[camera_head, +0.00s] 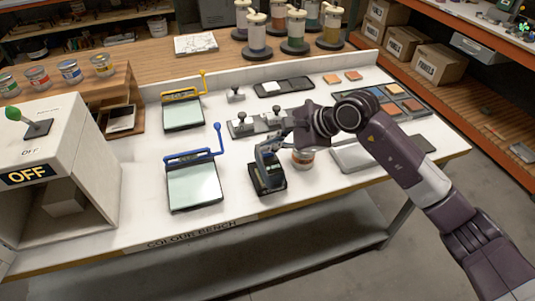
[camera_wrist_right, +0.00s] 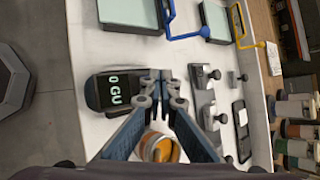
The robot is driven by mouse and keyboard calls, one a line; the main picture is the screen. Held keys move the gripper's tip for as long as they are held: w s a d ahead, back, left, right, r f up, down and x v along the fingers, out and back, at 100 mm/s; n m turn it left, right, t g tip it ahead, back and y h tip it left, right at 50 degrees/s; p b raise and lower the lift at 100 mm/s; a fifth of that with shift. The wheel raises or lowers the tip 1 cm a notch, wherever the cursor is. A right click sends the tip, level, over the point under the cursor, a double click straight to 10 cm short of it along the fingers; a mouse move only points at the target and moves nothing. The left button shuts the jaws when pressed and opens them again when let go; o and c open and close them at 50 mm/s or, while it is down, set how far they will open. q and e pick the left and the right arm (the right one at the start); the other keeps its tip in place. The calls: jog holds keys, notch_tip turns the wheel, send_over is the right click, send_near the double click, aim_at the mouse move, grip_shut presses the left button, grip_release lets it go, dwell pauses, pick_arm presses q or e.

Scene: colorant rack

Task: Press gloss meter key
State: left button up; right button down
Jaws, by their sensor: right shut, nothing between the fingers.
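The gloss meter (camera_head: 268,181) is a small dark device near the front of the white bench. In the right wrist view its display (camera_wrist_right: 113,89) reads "0 GU". My right gripper (camera_head: 266,156) is shut and empty, with its fingers pointing down at the rear part of the meter. In the right wrist view the closed fingertips (camera_wrist_right: 160,78) lie over the meter's edge beside the display and cover that part. The key itself is hidden or too small to make out. I cannot tell whether the fingertips touch the meter. My left gripper is not in view.
A can with orange contents (camera_wrist_right: 160,148) stands close beside the meter, partly behind my gripper. A blue-framed glass plate (camera_head: 194,186) lies left of the meter, a yellow-framed one (camera_head: 183,113) behind it. Small metal blocks (camera_head: 242,129) stand behind the meter. A white box marked OFF (camera_head: 75,120) stands left.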

aim_at(270, 153)
jog(key=shift+f+b, duration=0.35)
jog(key=shift+b, duration=0.15)
dwell(0.8)
jog(key=shift+r, duration=0.8)
jog(key=shift+r+p, duration=1)
jog(key=shift+r, duration=1.5)
